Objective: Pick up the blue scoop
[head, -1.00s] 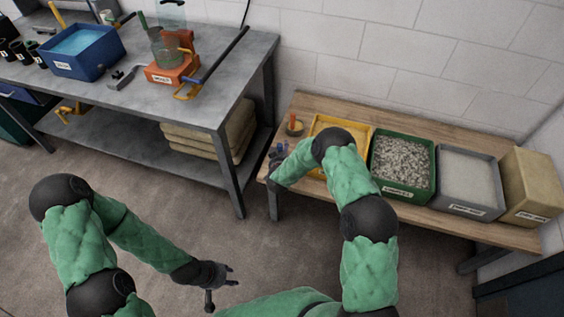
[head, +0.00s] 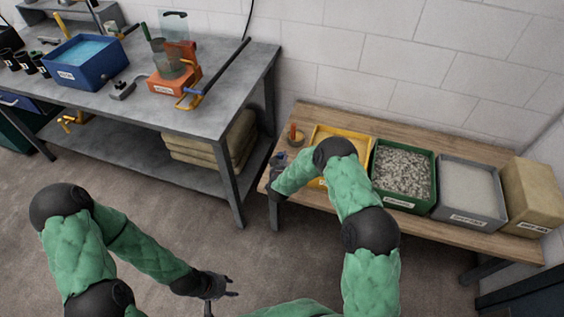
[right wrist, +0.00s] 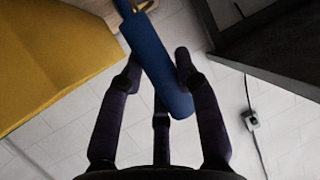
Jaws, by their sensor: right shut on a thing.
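The blue scoop shows in the right wrist view as a thick blue handle (right wrist: 155,62) lying between my fingers. Its far end runs out of the top of that view, so the scoop's head is hidden. My right gripper (right wrist: 158,67) is shut on this handle. In the head view a small bit of blue (head: 280,158) shows at the left end of the wooden bench, beside my right forearm, which hides most of the right gripper. My left gripper (head: 222,293) is open and empty, low in the head view above the floor.
On the wooden bench (head: 465,123) stand a yellow tray (head: 352,131), a green tray of gravel (head: 403,205), a grey tray (head: 470,218) and a tan block (head: 533,195). A small orange-topped item (head: 295,135) is near the bench's left end. A metal workbench (head: 215,115) stands left.

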